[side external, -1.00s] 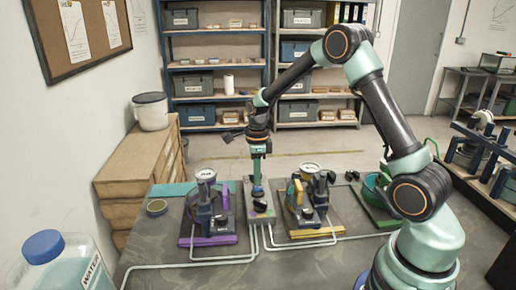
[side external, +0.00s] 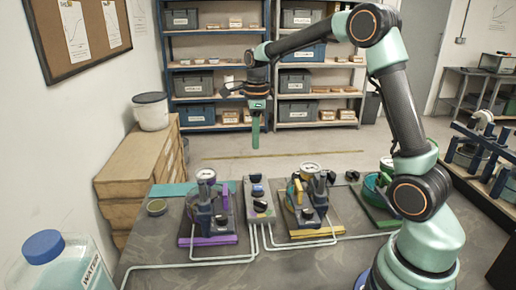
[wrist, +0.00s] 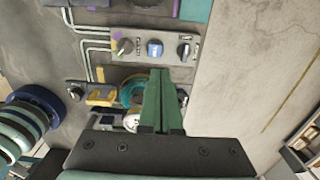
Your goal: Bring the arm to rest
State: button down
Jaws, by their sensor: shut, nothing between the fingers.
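My gripper (side external: 255,136) is raised above the table's far edge and points down. In the wrist view the green fingers of my gripper (wrist: 161,101) lie together with nothing between them. Below it on the table is a grey control box (side external: 258,203) with a blue button and dark knobs. The control box (wrist: 170,47) also shows in the wrist view, with a knob on each side of the blue button. My gripper is well clear of the box and touches nothing.
A purple-based lever unit (side external: 208,219) stands left of the box and a yellow-based one (side external: 308,206) right of it. Pale pipes run across the table (side external: 160,253). A water jug (side external: 62,264) stands front left. Shelves (side external: 218,78) are behind; the space around my gripper is free.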

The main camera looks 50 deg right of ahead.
jog(key=s+a+r+n+t, duration=0.2)
jog(key=s+a+n, duration=0.3)
jog(key=n, duration=0.8)
jog(key=s+a+r+n+t, duration=0.3)
jog(key=s+a+n, duration=0.3)
jog(key=s+n, duration=0.5)
jog(key=shift+s+r+n, duration=0.3)
jog(key=shift+r+n, duration=0.25)
jog(key=shift+n, duration=0.95)
